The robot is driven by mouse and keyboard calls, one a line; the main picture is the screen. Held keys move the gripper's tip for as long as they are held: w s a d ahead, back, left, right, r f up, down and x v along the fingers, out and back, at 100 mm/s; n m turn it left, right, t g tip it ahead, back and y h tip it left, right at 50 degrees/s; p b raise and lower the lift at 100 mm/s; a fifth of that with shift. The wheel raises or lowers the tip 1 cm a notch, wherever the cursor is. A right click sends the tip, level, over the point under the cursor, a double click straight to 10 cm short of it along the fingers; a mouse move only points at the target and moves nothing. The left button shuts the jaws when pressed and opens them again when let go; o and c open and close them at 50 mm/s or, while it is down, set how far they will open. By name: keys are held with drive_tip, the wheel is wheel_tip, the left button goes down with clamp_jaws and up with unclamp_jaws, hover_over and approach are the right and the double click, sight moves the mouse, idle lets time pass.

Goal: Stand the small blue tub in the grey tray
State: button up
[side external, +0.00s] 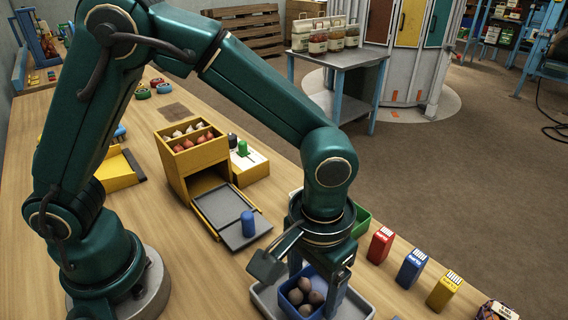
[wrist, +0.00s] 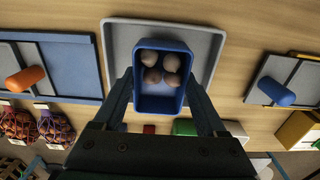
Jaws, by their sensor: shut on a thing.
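The small blue tub (side external: 286,297) holds several brown roundish things and looks level. It also shows in the wrist view (wrist: 160,106). My gripper (side external: 315,284) is shut on the tub, with one finger along each long side in the wrist view (wrist: 161,92). The grey tray (side external: 262,303) lies on the wooden bench beneath. In the wrist view the tray (wrist: 112,45) shows around the tub's far end and sides. The tub is over the tray's inside; I cannot tell whether its base touches the floor, which it hides.
A red carton (side external: 380,245), a blue carton (side external: 411,268) and a yellow carton (side external: 444,292) stand right of the tray. A green container (side external: 361,219) is close behind my gripper. A dark panel with a blue knob (side external: 248,225) and a yellow compartment box (side external: 188,165) stand to the left.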

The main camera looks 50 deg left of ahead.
sight(312, 298)
drive_tip(key=shift+f, duration=0.9)
drive_tip(key=shift+f, duration=0.1)
drive_tip(key=o, duration=1.5)
drive_tip(key=shift+o, duration=0.2)
wheel_tip(312, 298, up, 11)
drive_tip(key=s+a+r+t, duration=0.1)
drive_tip(key=s+a+t, duration=0.1)
drive_tip(key=a, duration=0.6)
drive_tip(key=s+a+r+t, duration=0.2)
drive_tip(key=s+a+t, duration=0.1)
drive_tip(key=a, duration=0.5)
drive_tip(key=shift+s+t, duration=0.3)
drive_tip(key=shift+s, duration=0.2)
